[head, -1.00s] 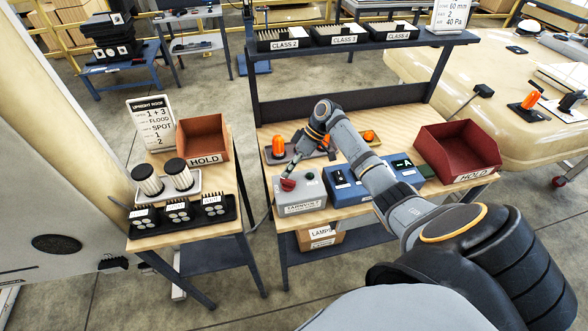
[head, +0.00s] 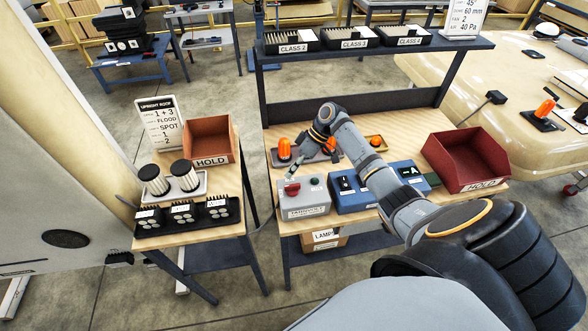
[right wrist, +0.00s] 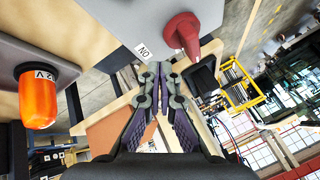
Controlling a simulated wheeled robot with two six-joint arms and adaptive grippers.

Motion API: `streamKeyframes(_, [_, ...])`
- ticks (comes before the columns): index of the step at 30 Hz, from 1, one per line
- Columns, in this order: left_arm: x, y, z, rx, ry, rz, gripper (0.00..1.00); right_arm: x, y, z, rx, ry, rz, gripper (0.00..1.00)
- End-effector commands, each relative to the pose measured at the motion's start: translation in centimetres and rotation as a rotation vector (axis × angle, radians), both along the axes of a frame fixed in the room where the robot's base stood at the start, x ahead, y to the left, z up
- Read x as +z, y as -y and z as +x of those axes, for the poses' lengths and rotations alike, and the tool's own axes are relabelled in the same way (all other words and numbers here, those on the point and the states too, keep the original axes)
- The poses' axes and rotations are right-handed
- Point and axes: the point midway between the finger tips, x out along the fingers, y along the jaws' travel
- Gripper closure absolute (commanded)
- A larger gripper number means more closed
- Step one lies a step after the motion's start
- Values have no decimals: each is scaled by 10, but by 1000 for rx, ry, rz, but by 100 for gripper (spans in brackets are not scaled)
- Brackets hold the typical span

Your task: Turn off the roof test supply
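The grey supply box (head: 304,198) stands at the left front of the middle bench, with a label on its front. A red rotary knob (head: 292,189) is on its top. In the right wrist view the red knob (right wrist: 182,34) is large, just beyond and right of my fingertips, with an ON mark (right wrist: 142,52) beside it on the grey face. My right gripper (head: 294,168) is just behind the knob in the head view. In the right wrist view its fingertips (right wrist: 159,68) are together with nothing between them, apart from the knob. My left gripper is not in view.
Blue boxes (head: 352,195) stand right of the supply. Orange lamps (head: 284,148) stand behind it; one shows close by in the wrist view (right wrist: 38,98). A red HOLD bin (head: 466,158) sits at the bench's right end. A smaller bench (head: 160,240) is at left.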

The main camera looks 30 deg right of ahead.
Motion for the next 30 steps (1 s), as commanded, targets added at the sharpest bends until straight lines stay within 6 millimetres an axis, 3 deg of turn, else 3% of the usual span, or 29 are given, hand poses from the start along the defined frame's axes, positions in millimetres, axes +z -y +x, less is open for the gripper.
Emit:
streamKeyframes(8, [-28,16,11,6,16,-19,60,41,27,20,-4,11,-1,100])
streamKeyframes(15, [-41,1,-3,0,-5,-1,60,74,47,31,-4,9,-1,100])
streamKeyframes(20, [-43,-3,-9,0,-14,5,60,82,51,32,-3,8,-1,100])
streamKeyframes(30, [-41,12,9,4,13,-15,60,83,51,33,-3,8,-1,100])
